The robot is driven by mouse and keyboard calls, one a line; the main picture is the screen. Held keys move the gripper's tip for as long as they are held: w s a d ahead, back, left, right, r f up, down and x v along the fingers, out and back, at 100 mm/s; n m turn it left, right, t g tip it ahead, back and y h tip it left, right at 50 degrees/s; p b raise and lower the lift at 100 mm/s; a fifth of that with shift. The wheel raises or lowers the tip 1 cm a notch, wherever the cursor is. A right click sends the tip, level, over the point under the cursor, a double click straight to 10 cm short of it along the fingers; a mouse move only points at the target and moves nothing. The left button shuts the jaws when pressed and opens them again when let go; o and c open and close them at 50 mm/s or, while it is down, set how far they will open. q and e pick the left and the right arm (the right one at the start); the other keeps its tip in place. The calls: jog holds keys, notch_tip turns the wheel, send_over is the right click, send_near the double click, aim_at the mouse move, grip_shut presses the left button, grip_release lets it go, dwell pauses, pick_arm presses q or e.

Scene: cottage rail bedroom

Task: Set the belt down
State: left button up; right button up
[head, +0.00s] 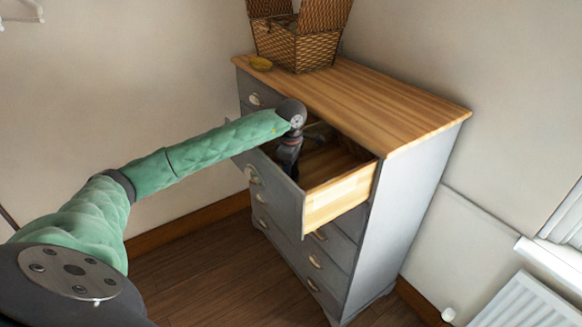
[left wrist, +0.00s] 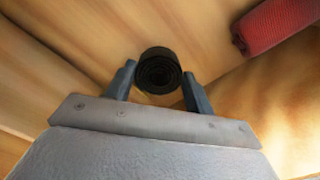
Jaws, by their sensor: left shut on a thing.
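The belt (left wrist: 158,70) is a dark, tightly rolled coil in the left wrist view, between the fingers of my left gripper (left wrist: 157,88). My left gripper is shut on it. In the head view, my left gripper (head: 288,163) reaches down into the open top drawer (head: 340,196) of a grey dresser. The belt is not visible in the head view. Pale wooden drawer surfaces surround the belt in the left wrist view, and I cannot tell whether it touches the drawer floor. My right gripper is not in view.
A red rolled item (left wrist: 278,24) lies in the drawer at the upper right of the left wrist view. Much of that top is clear. A radiator (head: 525,300) is at the right.

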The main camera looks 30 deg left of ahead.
pick_arm(q)
jog(key=shift+f, duration=0.4)
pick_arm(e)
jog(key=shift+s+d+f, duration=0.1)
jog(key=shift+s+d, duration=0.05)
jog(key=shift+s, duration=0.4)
pick_arm(q)
jog(key=shift+f, duration=0.1)
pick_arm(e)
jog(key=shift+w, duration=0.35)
pick_arm(q)
jog(key=o, duration=1)
jog(key=shift+o, duration=0.7)
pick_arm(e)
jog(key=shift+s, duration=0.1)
pick_arm(q)
jog(key=shift+r, duration=0.25)
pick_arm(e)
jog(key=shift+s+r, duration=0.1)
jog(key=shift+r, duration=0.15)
